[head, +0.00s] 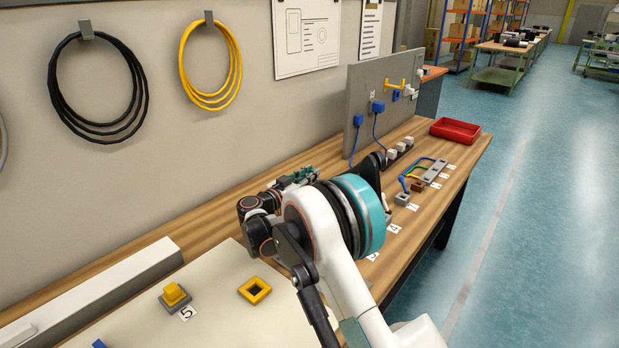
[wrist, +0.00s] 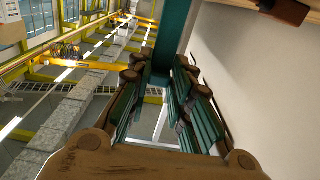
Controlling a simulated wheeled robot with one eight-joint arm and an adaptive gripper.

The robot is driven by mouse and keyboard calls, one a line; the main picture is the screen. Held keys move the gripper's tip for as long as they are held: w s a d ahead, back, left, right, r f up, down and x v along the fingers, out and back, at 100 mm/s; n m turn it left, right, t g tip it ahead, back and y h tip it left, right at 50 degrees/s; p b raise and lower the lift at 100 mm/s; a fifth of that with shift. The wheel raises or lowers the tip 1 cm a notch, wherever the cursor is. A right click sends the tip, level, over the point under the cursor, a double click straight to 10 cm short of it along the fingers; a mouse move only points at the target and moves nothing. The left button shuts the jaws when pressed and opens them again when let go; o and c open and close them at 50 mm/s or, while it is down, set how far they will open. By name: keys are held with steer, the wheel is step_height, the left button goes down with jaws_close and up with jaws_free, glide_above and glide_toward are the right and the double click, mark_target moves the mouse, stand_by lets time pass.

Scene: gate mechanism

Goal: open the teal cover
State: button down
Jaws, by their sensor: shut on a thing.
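A dark teal strip (wrist: 172,40), which looks like part of the teal cover, runs from the top edge of the wrist view down between the fingers of my gripper (wrist: 160,84). The fingers, brown with dark green pads, lie close on both sides of it, shut on it. In the head view my gripper (head: 299,177) is small, over the workbench near the back wall and partly behind my arm. I cannot make out the cover there. How far it is open cannot be told.
The wooden workbench (head: 210,220) carries a grey panel (head: 362,85) with blue plugs, a red tray (head: 455,130), a yellow block (head: 175,294) and a yellow square frame (head: 254,290). A pale wall (wrist: 250,75) stands close on the right in the wrist view.

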steer(key=c, duration=1.4)
jaws_free()
steer(key=shift+c, duration=0.2)
steer(key=v, duration=1.2)
